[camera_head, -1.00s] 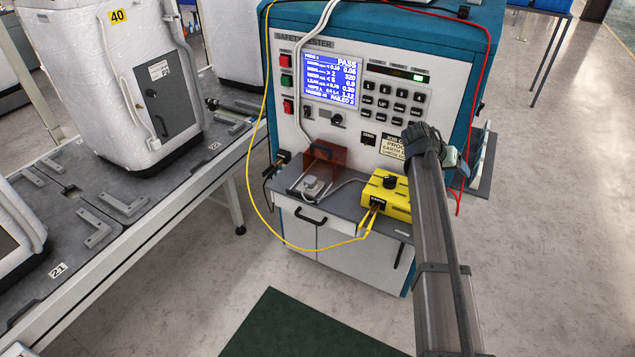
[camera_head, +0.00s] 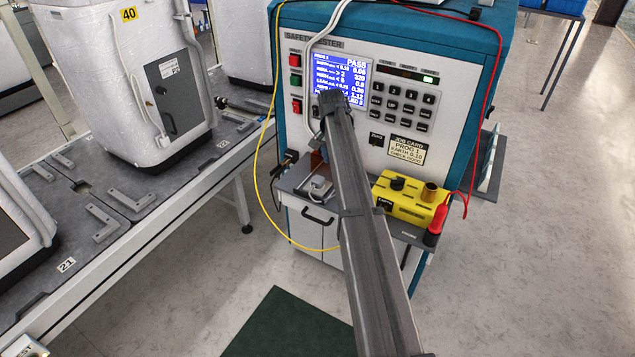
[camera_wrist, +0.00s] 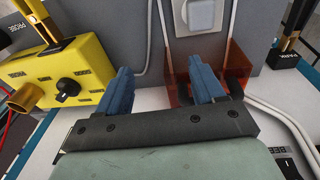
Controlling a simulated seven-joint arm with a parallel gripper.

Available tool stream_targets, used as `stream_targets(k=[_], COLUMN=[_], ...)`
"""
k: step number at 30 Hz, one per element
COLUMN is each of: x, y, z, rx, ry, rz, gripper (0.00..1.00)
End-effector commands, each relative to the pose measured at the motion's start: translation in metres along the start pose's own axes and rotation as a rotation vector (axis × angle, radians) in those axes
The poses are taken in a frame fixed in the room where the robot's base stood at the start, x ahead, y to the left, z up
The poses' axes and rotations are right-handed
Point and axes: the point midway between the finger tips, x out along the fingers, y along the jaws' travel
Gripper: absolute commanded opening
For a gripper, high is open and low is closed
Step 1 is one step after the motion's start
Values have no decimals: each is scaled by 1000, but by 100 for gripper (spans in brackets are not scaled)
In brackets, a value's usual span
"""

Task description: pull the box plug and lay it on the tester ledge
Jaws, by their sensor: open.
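In the wrist view the orange see-through box (camera_wrist: 182,72) is behind and beside the right finger, with a dark round part (camera_wrist: 237,84) next to that finger. I cannot tell whether the finger touches it. A pale plug-like block (camera_wrist: 200,14) is on the grey tester ledge (camera_wrist: 264,84); it also shows in the head view (camera_head: 319,187). I cannot tell which part is the box plug.
A yellow box (camera_head: 408,209) with a black knob and brass-coloured post stands right of my arm. A red probe (camera_head: 436,223) with a red lead is beside it. White cables and a yellow lead (camera_head: 256,170) run around the tester (camera_head: 420,68). The conveyor (camera_head: 150,235) is left.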

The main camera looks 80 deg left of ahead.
Motion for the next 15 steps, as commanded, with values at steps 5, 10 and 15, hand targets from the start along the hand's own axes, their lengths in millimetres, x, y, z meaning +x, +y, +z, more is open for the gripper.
stream_targets(k=[5, 10, 15], x=[-6, -9, -10], y=[-39, -53, -55], z=[14, 22, 24], rx=[-7, -10, -10], ry=[-72, -106, -112], rz=[-53, -76, -80], gripper=[68, 68, 68])
